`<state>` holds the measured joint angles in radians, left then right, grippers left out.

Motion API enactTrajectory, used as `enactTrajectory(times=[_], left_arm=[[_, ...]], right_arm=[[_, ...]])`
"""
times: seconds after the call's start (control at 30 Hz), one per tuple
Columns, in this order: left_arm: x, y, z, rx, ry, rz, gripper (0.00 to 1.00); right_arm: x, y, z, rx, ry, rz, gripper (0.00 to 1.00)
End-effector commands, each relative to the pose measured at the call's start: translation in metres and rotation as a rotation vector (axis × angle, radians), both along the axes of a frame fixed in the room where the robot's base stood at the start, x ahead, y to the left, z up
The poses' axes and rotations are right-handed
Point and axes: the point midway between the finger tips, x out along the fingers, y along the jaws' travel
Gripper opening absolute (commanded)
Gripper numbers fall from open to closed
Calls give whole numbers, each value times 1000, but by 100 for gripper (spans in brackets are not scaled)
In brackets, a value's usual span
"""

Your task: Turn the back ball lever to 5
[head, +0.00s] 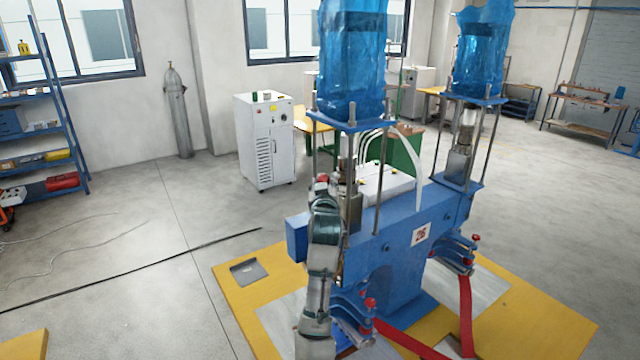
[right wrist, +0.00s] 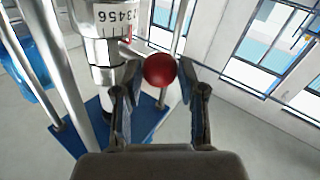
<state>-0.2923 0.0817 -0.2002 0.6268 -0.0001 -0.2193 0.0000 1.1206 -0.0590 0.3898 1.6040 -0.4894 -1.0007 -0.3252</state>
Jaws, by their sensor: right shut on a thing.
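The red ball (right wrist: 160,69) of the lever sits between the two fingers of my right gripper (right wrist: 157,80) in the right wrist view, and the gripper is shut on it. A thin metal rod runs from the ball to a silver drum (right wrist: 105,18) on the left. The drum carries the numbers 3, 4, 5 and 6 above a row of marks; which one the lever stands at I cannot tell. In the head view my right gripper (head: 322,187) is up at the near column of the blue machine (head: 385,258), small and partly merged with its parts. My left gripper is not in view.
Steel posts (right wrist: 66,75) and a blue plate (right wrist: 75,140) stand close to the left of my right gripper. Blue plastic-wrapped columns (head: 352,65) rise above the machine. A white cabinet (head: 265,140) and a gas cylinder (head: 177,110) stand behind.

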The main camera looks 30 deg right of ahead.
Motion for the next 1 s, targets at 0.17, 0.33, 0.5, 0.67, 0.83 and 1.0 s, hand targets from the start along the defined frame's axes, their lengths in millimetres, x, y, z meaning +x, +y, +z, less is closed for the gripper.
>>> enactTrajectory(times=[0.17,0.33,0.5,0.67,0.83,1.0], left_arm=[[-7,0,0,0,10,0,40],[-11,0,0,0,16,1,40],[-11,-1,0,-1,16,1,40],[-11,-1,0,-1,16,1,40],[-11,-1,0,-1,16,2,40],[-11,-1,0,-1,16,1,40]], right_arm=[[-5,-2,0,1,-1,49,0],[-6,-2,0,2,-1,68,0],[-6,-2,0,3,-1,71,0],[-6,-2,0,3,0,71,0],[-6,-2,0,3,0,70,64],[-7,-2,0,3,0,70,64]])
